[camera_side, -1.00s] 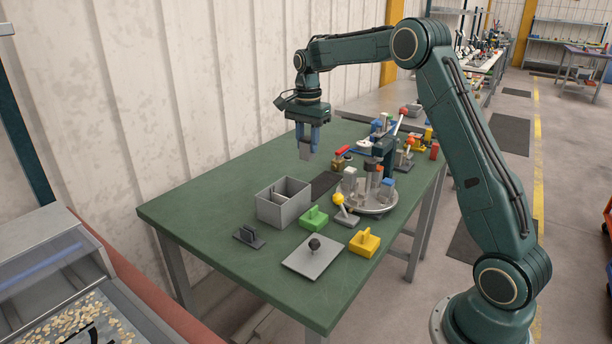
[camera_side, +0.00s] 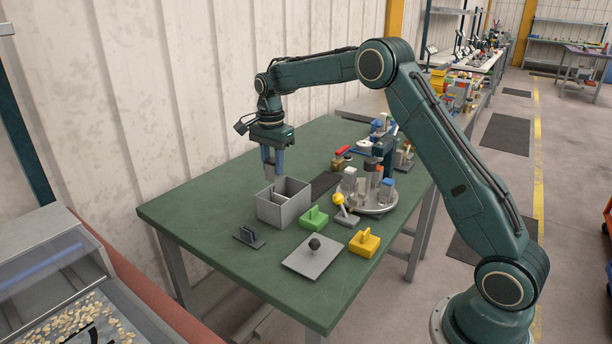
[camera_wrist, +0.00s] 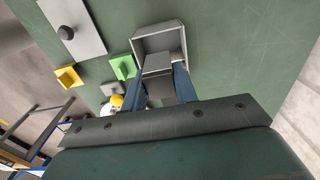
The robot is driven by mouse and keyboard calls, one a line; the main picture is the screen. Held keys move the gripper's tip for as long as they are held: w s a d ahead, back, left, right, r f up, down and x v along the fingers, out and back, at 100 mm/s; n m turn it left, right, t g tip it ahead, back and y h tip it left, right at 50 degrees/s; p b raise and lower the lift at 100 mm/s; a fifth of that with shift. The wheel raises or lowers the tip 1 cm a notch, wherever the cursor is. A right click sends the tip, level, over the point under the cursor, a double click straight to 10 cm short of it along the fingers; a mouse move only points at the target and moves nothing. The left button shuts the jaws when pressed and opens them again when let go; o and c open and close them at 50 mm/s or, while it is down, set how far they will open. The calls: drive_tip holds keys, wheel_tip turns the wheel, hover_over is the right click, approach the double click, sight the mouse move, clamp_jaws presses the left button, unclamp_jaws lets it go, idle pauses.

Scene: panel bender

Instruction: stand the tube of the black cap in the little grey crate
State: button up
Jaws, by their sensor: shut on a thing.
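My gripper (camera_side: 273,167), with blue fingers, is shut on a pale grey tube (camera_wrist: 158,63). The tube hangs roughly upright; I cannot make out its cap clearly. The little grey crate (camera_side: 278,211) stands on the green table, with a divider inside it. In the side view my gripper is at the crate's far left rim, and the tube's lower end looks close to rim height. In the wrist view the tube overlaps the near part of the crate (camera_wrist: 179,38). The fingers hide part of the tube.
A round turntable (camera_side: 378,207) with several upright pieces stands right of the crate. A green block (camera_side: 314,217), a yellow block (camera_side: 364,243), a grey plate with a black knob (camera_side: 315,247) and a dark handled piece (camera_side: 249,237) lie in front. A wall is behind.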

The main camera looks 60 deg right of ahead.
sight(273, 173)
drive_tip(key=shift+f, duration=4.15)
drive_tip(key=shift+f, duration=2)
drive_tip(key=o, duration=1.1)
drive_tip(key=shift+c, duration=0.2)
drive_tip(key=shift+o, duration=0.3)
drive_tip(key=shift+r, duration=0.15)
drive_tip(key=shift+o, duration=0.7)
drive_tip(key=shift+r, duration=4.35)
